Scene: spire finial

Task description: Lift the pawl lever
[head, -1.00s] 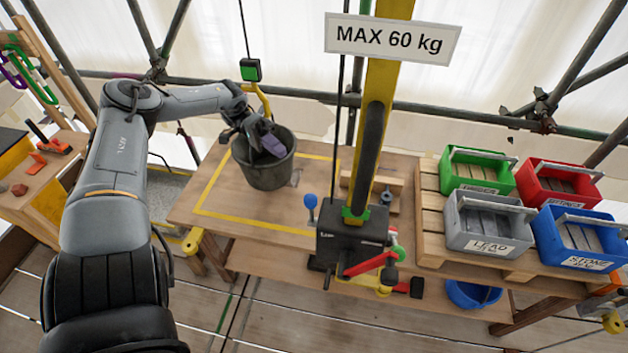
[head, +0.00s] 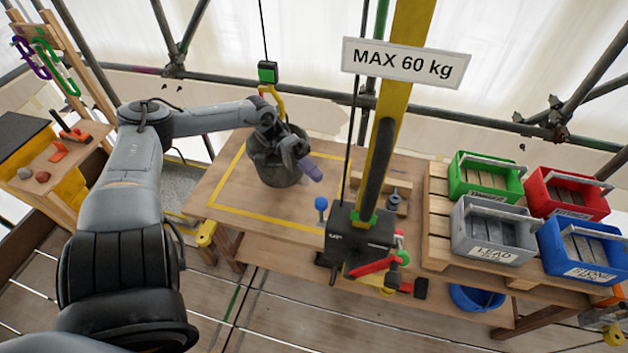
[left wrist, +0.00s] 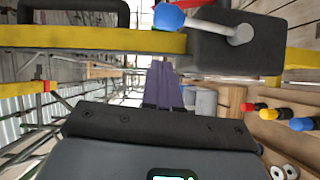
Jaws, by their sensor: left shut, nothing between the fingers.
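The winch is a black box (head: 358,238) at the foot of the yellow post (head: 405,85). A lever with a blue ball knob (head: 321,204) stands up at its left side; it looks like the pawl lever. In the left wrist view the blue knob (left wrist: 169,17) and its grey arm (left wrist: 222,28) show at the top, beside the black box (left wrist: 262,52). My left gripper (head: 314,172) has purple fingers, shut and empty, above and behind the blue knob, apart from it. The fingers also show in the left wrist view (left wrist: 162,88). My right gripper is out of view.
A grey bucket (head: 264,172) stands behind my left gripper, inside the yellow-taped square, partly hidden by it. A hook block (head: 268,72) hangs above. A red crank arm (head: 372,265) is on the winch front. Green, red, grey and blue bins sit on a pallet (head: 437,215) at right.

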